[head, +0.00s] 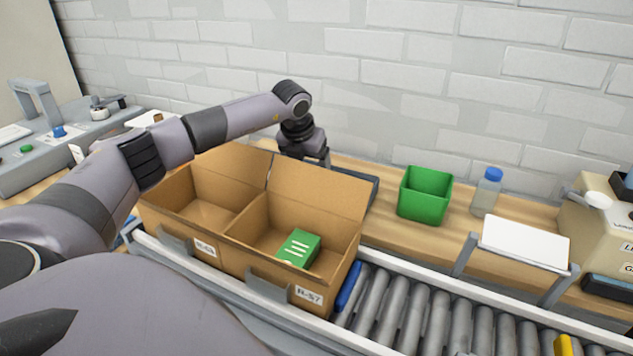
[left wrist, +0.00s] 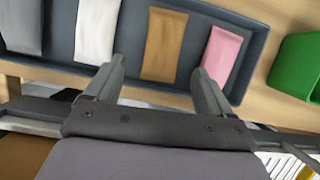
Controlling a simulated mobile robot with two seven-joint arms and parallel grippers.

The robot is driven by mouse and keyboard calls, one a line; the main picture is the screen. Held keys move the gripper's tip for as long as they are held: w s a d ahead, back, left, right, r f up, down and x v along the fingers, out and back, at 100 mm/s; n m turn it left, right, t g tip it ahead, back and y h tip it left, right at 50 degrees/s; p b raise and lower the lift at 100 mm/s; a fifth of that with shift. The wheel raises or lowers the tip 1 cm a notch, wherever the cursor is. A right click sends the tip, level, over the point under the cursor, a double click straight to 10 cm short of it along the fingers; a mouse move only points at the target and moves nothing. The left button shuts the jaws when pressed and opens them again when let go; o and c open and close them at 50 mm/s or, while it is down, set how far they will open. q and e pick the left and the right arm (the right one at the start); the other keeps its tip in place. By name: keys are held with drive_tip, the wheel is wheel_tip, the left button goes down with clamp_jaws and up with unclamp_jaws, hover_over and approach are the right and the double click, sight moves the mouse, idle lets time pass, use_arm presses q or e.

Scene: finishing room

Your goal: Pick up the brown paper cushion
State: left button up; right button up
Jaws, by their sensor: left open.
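The brown paper cushion (left wrist: 164,45) lies in a dark blue-grey tray (left wrist: 262,37) in the left wrist view. A white cushion (left wrist: 97,30) is to its left and a pink one (left wrist: 222,54) to its right. My left gripper (left wrist: 165,82) is open and empty, its fingertips apart on either side of the brown cushion's near end in the picture. I cannot tell its height above the tray. In the head view my left gripper (head: 318,158) is behind the cardboard boxes, over the tray (head: 370,188), whose contents are hidden there. My right gripper is not in view.
A grey cushion (left wrist: 22,25) is at the tray's left end. Two open cardboard boxes (head: 335,232) stand in front of the tray, flaps raised; one holds a green box (head: 299,247). A green bin (head: 425,195) and a bottle (head: 486,193) stand right. A roller conveyor (head: 430,318) runs along the front.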

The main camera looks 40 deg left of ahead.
use_arm(q)
drive_tip(key=shift+x, duration=2.8)
drive_tip(key=shift+w+d, duration=0.15)
drive_tip(key=shift+d, duration=0.05)
drive_tip(key=c, duration=1.1)
